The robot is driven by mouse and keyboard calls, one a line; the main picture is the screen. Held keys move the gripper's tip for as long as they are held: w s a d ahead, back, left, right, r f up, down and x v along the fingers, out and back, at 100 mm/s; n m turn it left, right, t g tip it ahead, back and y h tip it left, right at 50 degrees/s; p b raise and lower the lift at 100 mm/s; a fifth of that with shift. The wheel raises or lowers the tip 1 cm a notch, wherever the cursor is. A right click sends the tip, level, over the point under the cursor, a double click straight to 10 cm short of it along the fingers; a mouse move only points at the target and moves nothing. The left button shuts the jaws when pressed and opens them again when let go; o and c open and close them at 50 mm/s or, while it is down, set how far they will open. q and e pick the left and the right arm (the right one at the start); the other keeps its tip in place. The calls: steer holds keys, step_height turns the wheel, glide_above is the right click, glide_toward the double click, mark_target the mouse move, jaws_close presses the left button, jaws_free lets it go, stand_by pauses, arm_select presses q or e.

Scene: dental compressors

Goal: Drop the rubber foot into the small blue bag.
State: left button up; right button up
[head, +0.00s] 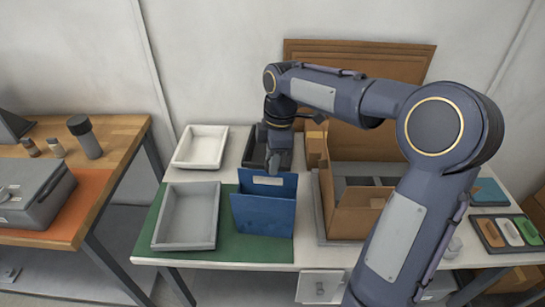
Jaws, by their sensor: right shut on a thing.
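The small blue bag (263,215) stands upright on the green mat (215,250), its mouth facing up. My right gripper (279,162) comes down from above, just behind and over the bag's back wall. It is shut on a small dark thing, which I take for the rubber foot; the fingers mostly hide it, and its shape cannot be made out. I cannot tell whether the fingertips lie over the bag's mouth or behind it. My left gripper is not in view.
A grey tray (187,216) stands left of the bag, a white tray (201,147) behind it. A black tray (254,150) lies behind the bag. An open cardboard box (358,205) stands close on the right. My right arm covers much of the table's right side.

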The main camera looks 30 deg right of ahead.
steer(key=o, duration=1)
steer(key=shift+o, duration=0.2)
steer(key=r, duration=0.5)
steer(key=d+r, duration=0.1)
steer(key=r, duration=0.1)
steer(key=shift+s+r, duration=0.2)
steer(key=shift+r, duration=0.2)
steer(key=shift+a, duration=0.1)
steer(key=s+a+f+m+t+y, duration=0.1)
steer(key=s+a+f+m, duration=0.3)
steer(key=s+m, duration=0.4)
steer(key=s+a+f+m+t+y, duration=0.1)
steer(key=s+a+f+m+t, duration=0.3)
steer(key=s, duration=0.9)
steer(key=f+m, duration=0.1)
steer(key=m, duration=0.2)
steer(key=shift+s+a+f+m, duration=0.15)
steer(key=shift+s+f+m, duration=0.2)
steer(key=shift+f+m, duration=0.05)
